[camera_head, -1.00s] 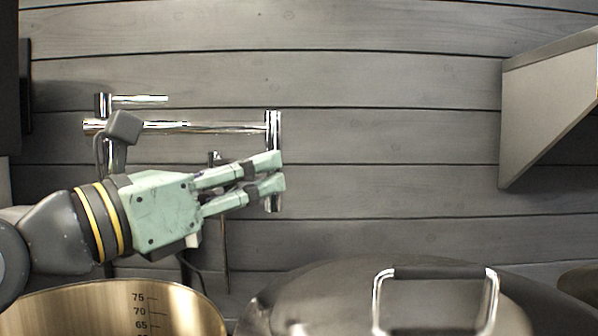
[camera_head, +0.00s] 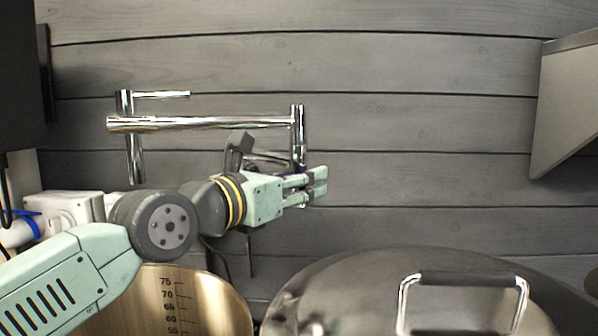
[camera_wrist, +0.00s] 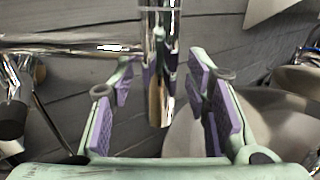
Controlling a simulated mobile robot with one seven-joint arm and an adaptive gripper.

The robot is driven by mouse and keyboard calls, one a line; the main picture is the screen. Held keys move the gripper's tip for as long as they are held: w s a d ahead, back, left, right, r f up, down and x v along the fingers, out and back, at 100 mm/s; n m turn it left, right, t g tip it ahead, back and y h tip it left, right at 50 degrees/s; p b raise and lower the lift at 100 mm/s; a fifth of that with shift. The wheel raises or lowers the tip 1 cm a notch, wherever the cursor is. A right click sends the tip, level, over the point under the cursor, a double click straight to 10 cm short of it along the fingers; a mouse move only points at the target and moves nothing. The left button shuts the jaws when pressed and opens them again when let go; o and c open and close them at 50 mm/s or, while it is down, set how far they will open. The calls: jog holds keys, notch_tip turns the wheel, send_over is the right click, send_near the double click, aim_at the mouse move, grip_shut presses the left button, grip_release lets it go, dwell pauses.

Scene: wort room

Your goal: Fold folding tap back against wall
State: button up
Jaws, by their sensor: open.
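The folding tap (camera_head: 200,123) is chrome and sits at the wall in the left half of the head view. Its long arm runs right from an upright at the left to a vertical end pipe (camera_head: 299,125). My gripper (camera_head: 317,181) is at the lower part of this end pipe, its fingers pointing right. In the wrist view my gripper (camera_wrist: 160,80) is open, and the tap's vertical pipe (camera_wrist: 160,45) stands between the purple-padded fingers, with gaps visible on both sides. The gripper partly hides the pipe's lower end in the head view.
A large brass-coloured pot (camera_head: 210,300) with volume marks stands below my arm. A lidded steel kettle (camera_head: 350,290) with a loop handle (camera_head: 463,277) is at the lower right. A grey bracket (camera_head: 565,105) juts from the right. Wall between tap and bracket is clear.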

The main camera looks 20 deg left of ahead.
jog(key=shift+w, duration=0.2)
jog(key=shift+c, duration=0.3)
grip_shut()
dwell(0.5)
